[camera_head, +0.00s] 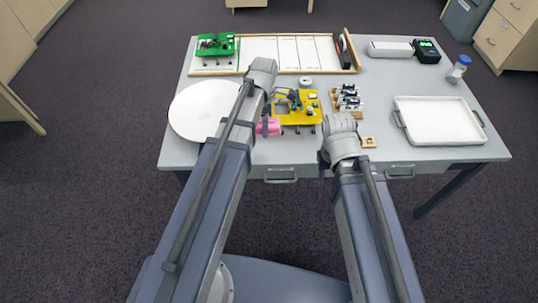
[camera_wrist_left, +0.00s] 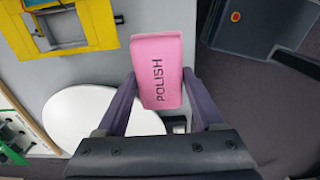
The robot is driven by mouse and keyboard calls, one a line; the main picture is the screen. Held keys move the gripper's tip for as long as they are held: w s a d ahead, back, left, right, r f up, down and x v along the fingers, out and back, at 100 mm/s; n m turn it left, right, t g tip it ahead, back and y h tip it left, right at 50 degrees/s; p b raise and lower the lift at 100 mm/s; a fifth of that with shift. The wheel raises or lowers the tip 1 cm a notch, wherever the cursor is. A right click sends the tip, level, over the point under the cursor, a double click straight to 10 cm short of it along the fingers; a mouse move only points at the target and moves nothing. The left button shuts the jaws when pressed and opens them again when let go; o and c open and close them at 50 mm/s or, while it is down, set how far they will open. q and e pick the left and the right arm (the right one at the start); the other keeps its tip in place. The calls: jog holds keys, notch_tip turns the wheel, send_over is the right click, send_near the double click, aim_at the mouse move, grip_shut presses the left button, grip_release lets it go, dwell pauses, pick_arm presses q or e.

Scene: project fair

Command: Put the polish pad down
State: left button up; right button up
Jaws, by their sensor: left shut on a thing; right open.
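The polish pad (camera_wrist_left: 160,62) is a pink block marked "POLISH". In the left wrist view it sits between the two fingers of my left gripper (camera_wrist_left: 158,85), which is shut on it. In the head view the pink pad (camera_head: 268,128) shows at the left of the yellow board (camera_head: 297,118), partly hidden by my left arm. I cannot tell whether the pad touches the table (camera_head: 215,154) or is held just above it. My right gripper (camera_head: 325,165) is open near the table's front edge; its fingers are mostly hidden by its wrist.
A white round disc (camera_head: 190,112) lies at the left. Behind are a framed board with white panels (camera_head: 290,50) and a green board (camera_head: 215,46). A small rack (camera_head: 347,102) stands right of the yellow board. A white tray (camera_head: 438,121) is at the right, with a bottle (camera_head: 458,69) behind.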

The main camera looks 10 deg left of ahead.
aim_at(266, 152)
pick_arm(q)
jog(key=shift+s+d+f, duration=0.1)
jog(key=shift+s+f, duration=0.1)
jog(key=shift+s, duration=0.25)
jog(key=shift+s+d+f, duration=0.1)
jog(key=shift+s+f, duration=0.1)
jog(key=shift+s, duration=0.2)
jog(key=shift+w+f+b, duration=0.1)
jog(key=shift+f+b, duration=0.45)
jog(key=shift+b, duration=0.05)
notch_tip(266, 152, down, 9)
jog(key=b, duration=0.9)
jog(key=shift+r, duration=0.1)
pick_arm(e)
notch_tip(266, 152, down, 11)
jog(key=shift+r, duration=0.15)
pick_arm(q)
jog(key=shift+f, duration=0.25)
jog(key=shift+f+b, duration=0.1)
jog(key=shift+b, duration=0.35)
pick_arm(e)
jog(key=shift+s+f, duration=0.15)
jog(key=shift+f, duration=0.3)
